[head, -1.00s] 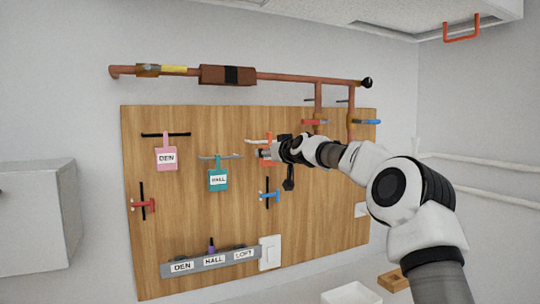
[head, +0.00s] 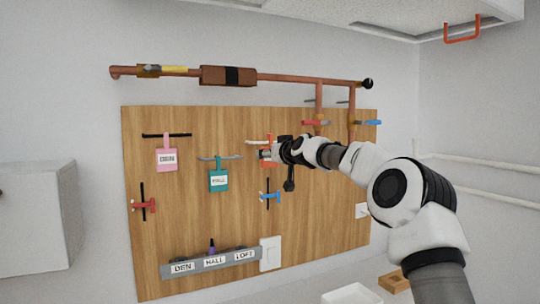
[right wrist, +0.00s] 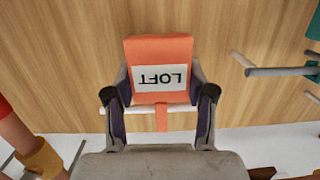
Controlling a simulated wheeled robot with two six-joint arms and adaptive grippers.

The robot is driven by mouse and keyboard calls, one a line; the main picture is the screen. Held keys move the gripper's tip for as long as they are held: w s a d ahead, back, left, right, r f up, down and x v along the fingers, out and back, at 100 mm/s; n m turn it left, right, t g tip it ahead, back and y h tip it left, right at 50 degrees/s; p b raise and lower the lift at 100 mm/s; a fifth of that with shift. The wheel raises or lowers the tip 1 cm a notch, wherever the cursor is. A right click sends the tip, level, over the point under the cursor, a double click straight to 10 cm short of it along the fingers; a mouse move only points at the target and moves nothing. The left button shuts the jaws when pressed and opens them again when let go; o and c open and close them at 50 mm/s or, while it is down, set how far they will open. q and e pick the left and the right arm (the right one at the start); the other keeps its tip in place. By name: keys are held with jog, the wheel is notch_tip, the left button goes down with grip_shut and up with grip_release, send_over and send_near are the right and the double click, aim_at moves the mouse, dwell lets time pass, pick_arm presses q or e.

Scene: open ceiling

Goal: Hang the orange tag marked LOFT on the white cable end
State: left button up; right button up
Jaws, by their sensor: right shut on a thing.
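The orange tag marked LOFT (right wrist: 160,52) sits between the two fingers of my right gripper (right wrist: 160,88), which is shut on its sides. The label reads upside down in the right wrist view. The tag's narrow tab crosses the white cable end (right wrist: 182,109), which runs level behind it. I cannot tell whether the tab is hooked over the cable or only in front of it. In the head view my right gripper (head: 267,155) covers much of the tag, and the white cable end (head: 255,142) shows left of it. My left gripper is not in view.
A pink DEN tag (head: 166,157) hangs on a black cable end and a teal HALL tag (head: 218,180) on a grey one. A copper pipe (head: 290,77) runs above the wooden board (head: 200,125).

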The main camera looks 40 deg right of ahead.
jog(key=shift+f+b, duration=0.7)
jog(key=shift+f, duration=0.05)
jog(key=o, duration=1.2)
jog(key=shift+o, duration=0.2)
jog(key=shift+r, duration=0.1)
